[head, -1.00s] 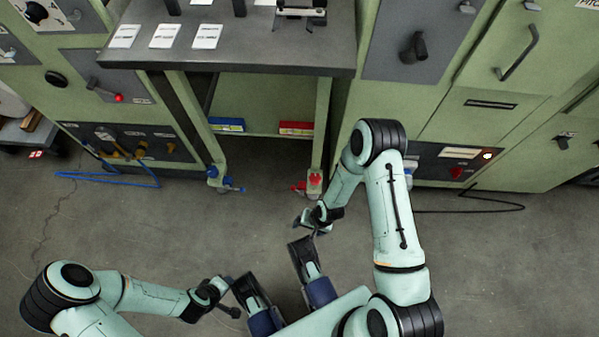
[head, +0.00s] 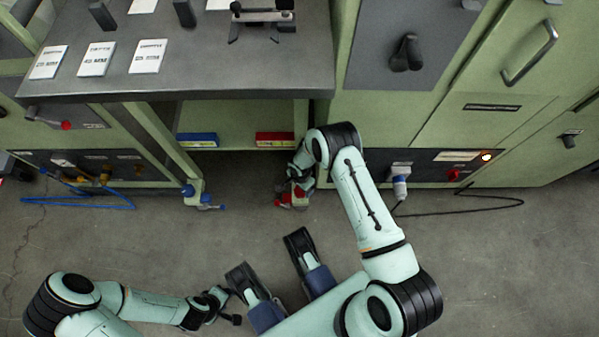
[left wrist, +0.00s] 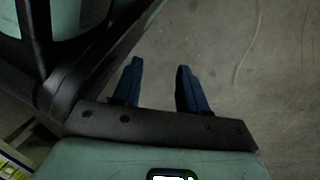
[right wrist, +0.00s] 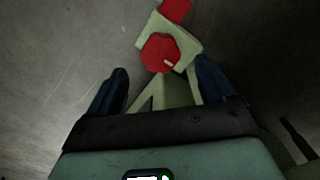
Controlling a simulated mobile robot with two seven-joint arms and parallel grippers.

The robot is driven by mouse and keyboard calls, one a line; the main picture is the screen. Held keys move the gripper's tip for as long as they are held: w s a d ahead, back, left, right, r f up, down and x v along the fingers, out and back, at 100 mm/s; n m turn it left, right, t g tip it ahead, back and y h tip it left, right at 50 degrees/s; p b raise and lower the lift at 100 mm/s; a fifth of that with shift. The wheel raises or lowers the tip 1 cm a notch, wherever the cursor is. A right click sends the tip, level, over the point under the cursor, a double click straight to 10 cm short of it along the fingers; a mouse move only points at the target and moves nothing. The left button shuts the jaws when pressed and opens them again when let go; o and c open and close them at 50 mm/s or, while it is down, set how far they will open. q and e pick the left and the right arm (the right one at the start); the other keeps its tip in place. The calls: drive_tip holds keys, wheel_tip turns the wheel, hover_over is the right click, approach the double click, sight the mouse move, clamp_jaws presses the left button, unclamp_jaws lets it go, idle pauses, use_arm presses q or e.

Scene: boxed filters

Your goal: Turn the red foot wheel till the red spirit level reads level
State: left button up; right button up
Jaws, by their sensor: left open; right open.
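The red foot wheel (head: 299,192) is at the foot of the bench's right leg, partly covered by my right gripper (head: 296,176) in the head view. In the right wrist view the red wheel (right wrist: 160,52) is a knobbed disc with a pale mark, on a pale green foot. It lies between and slightly beyond the open fingertips of my right gripper (right wrist: 163,68); I cannot tell contact. The red spirit level (head: 275,139) lies on the lower shelf; its bubble is too small to read. My left gripper (left wrist: 160,66) is open and empty above bare floor.
A second red part (right wrist: 177,10) sits just beyond the wheel. A blue level (head: 197,139) and blue foot wheel (head: 190,192) are at the left leg. The bench top (head: 200,70) overhangs the shelf. A plug with a black cable (head: 400,185) is right of my arm.

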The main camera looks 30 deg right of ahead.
sight(300, 190)
wheel_tip(300, 190, down, 6)
drive_tip(key=shift+r+b, duration=0.25)
drive_tip(key=shift+b, duration=0.6)
use_arm(q)
drive_tip(key=shift+g, duration=0.7)
drive_tip(key=s, duration=0.1)
drive_tip(key=s+f, duration=0.2)
drive_tip(key=s, duration=0.1)
drive_tip(key=shift+s+a+f, duration=0.1)
drive_tip(key=shift+a+f, duration=0.05)
drive_tip(key=shift+a, duration=0.05)
use_arm(e)
drive_tip(key=c, duration=1)
